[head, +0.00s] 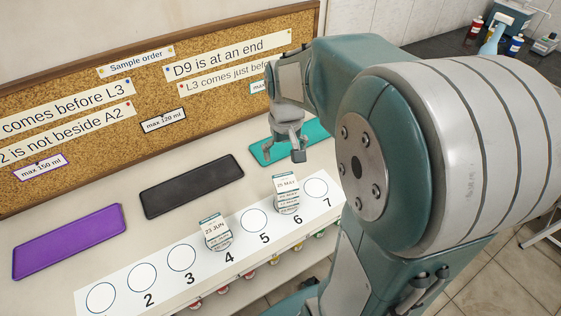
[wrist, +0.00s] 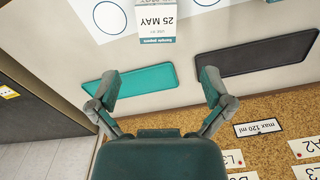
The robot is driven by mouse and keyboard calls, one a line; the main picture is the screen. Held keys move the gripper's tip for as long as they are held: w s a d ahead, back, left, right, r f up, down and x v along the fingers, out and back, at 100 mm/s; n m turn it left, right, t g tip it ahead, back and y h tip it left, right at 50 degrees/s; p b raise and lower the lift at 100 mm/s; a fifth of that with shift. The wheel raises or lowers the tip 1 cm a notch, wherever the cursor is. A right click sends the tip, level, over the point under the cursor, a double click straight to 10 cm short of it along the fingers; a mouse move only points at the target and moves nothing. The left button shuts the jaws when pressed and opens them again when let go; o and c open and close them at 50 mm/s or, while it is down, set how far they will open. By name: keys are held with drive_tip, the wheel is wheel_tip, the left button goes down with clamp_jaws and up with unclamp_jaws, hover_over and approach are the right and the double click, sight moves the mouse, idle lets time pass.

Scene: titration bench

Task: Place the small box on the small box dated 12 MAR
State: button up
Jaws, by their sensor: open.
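A small white box dated 25 MAY (head: 287,186) stands at the circle numbered 6; it also shows in the wrist view (wrist: 156,22). A small white box dated 23 JUN (head: 215,229) stands at circle 4. I see no box that reads 12 MAR. My gripper (head: 284,156) is open and empty, above the teal mat (head: 318,132), behind the 25 MAY box. In the wrist view my gripper's fingers (wrist: 162,88) are spread wide, with the teal mat (wrist: 140,80) beyond them.
A white strip (head: 172,284) with numbered circles runs along the front. A black mat (head: 192,186) and a purple mat (head: 68,240) lie behind it. A cork board (head: 150,90) with notes stands at the back. Coloured-capped items (head: 275,262) sit below the shelf edge.

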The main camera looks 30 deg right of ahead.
drive_tip(key=s+a+r+n+t, duration=0.2)
drive_tip(key=s+a+r+t, duration=0.3)
drive_tip(key=s+a+r, duration=0.3)
drive_tip(key=s+a, duration=0.2)
drive_tip(key=s, duration=0.2)
